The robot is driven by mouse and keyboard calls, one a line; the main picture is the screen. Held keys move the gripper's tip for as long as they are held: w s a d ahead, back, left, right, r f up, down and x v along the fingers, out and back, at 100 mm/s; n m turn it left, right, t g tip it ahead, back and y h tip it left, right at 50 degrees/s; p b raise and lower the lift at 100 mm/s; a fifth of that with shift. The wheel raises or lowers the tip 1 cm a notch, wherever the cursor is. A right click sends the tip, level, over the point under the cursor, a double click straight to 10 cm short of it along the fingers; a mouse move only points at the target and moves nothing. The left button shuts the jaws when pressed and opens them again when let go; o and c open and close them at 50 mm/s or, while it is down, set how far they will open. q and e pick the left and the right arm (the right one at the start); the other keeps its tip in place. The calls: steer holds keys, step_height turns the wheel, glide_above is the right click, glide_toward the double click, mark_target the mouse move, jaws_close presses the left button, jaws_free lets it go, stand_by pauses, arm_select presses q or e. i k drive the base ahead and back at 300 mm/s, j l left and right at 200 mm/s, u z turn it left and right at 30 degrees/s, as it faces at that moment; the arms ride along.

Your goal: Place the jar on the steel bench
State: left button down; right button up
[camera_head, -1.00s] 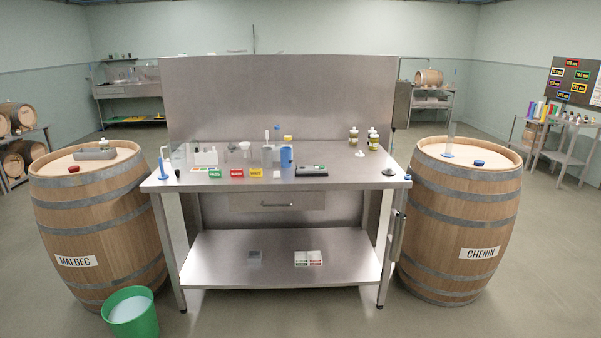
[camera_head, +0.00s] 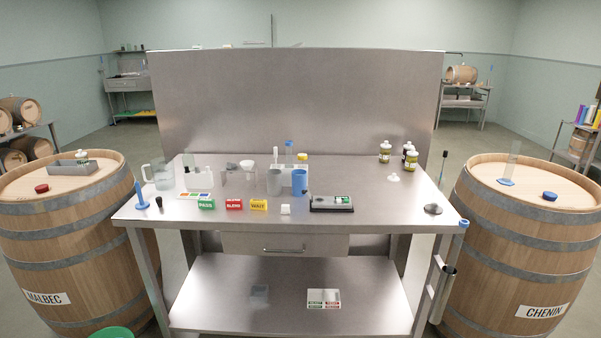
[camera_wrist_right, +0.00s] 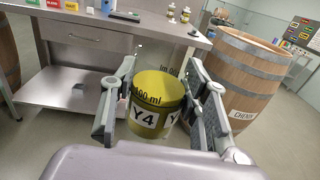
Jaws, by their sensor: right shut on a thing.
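A yellow jar (camera_wrist_right: 156,103) with white "Y4" labels and a "100 ml" marking is held in my right gripper (camera_wrist_right: 160,108), seen in the right wrist view. The fingers press on its two sides, and it is in the air in front of the bench. The steel bench (camera_head: 390,215) stands ahead in the head view; its top and drawer also show in the right wrist view (camera_wrist_right: 90,50). The jar and both grippers are outside the head view. My left gripper is in neither view.
The bench top holds a beaker (camera_head: 161,175), coloured sign blocks (camera_head: 234,204), blue cup (camera_head: 299,181), scale (camera_head: 331,203) and several bottles at the back right. Its front right is mostly bare. Barrels (camera_head: 68,230) and (camera_head: 522,235) flank it; a green bucket (camera_head: 112,332) is at lower left.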

mark_target(373, 208)
steer(key=i, duration=1.4)
steer(key=u, duration=0.05)
